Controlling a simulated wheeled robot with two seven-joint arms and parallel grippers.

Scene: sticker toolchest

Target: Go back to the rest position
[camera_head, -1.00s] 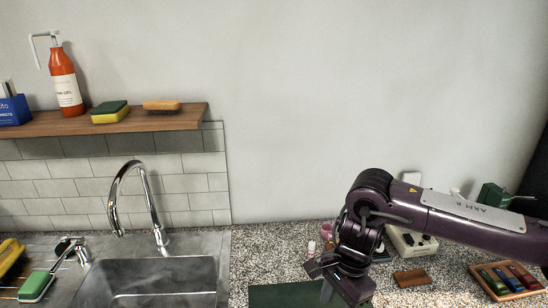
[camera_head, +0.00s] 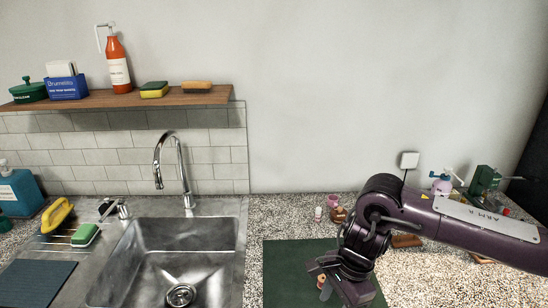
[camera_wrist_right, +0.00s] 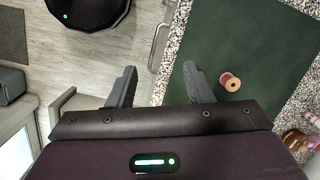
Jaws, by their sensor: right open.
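My right arm comes in from the right in the head view, and its gripper (camera_head: 338,291) hangs low over the front of the dark green mat (camera_head: 290,262). In the right wrist view the two dark fingers (camera_wrist_right: 160,84) are apart with nothing between them. A reddish spool (camera_wrist_right: 230,82) lies on the mat, beside the right-hand finger in that view and apart from it. My left gripper is not in view.
A steel sink (camera_head: 180,255) with a tap stands left of the mat. A wooden shelf (camera_head: 110,100) holds several items above it. Small containers (camera_head: 333,202) stand behind the mat. A green machine (camera_head: 486,182) stands at the back right; my arm hides part of the right counter.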

